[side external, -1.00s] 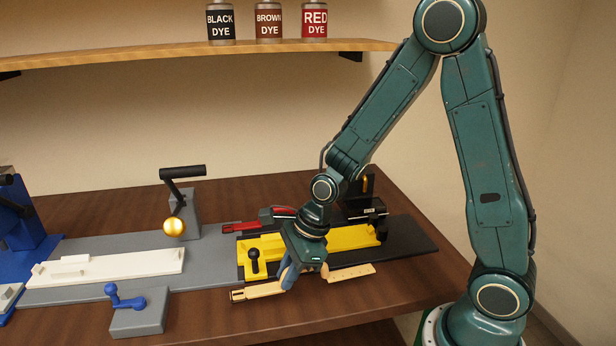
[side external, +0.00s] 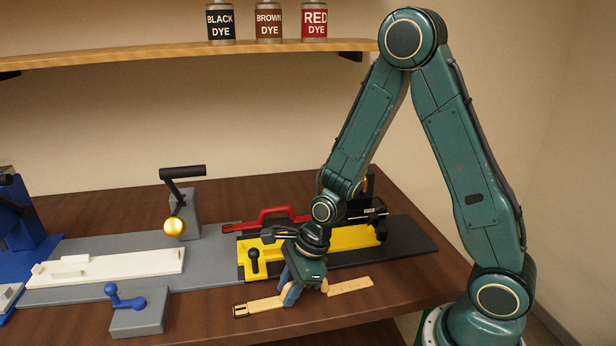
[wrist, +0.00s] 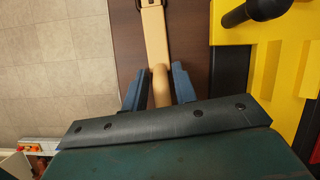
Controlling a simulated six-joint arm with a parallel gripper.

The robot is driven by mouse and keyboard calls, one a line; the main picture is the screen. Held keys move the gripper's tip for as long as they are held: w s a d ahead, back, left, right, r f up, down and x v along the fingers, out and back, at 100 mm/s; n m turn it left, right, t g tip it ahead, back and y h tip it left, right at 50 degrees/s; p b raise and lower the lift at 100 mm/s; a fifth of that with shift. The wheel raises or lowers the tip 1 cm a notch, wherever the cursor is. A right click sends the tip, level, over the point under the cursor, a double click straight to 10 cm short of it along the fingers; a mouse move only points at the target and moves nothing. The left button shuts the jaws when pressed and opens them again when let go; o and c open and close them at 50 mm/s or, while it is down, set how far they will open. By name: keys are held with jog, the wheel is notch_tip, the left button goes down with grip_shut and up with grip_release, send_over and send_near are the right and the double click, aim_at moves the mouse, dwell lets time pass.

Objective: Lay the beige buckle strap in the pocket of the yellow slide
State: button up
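The beige buckle strap (side external: 262,304) is a long flat piece with a dark buckle at its left end in the side view. In the wrist view the strap (wrist: 154,35) runs up the picture from between my fingers. My gripper (side external: 290,292) is shut on its middle, at a rounded raised part; the fingers (wrist: 158,88) lie on either side. The strap is near the table's front edge; I cannot tell whether it touches the table. The yellow slide (side external: 350,237) lies behind the gripper, and right of it in the wrist view (wrist: 237,22). My wrist hides part of the slide and its pocket.
A black knob (side external: 253,257) stands at the slide's front left. A red-handled part (side external: 280,214) and a black block (side external: 362,212) stand behind the slide. A grey base with a white rail (side external: 110,267) and a blue lever (side external: 125,298) are to the left.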

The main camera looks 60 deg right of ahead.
jog(key=shift+o, duration=0.7)
jog(key=shift+f, duration=0.15)
jog(key=v, duration=1.3)
jog(key=shift+s+r, duration=0.15)
jog(key=shift+r, duration=0.15)
jog(key=shift+d, duration=0.2)
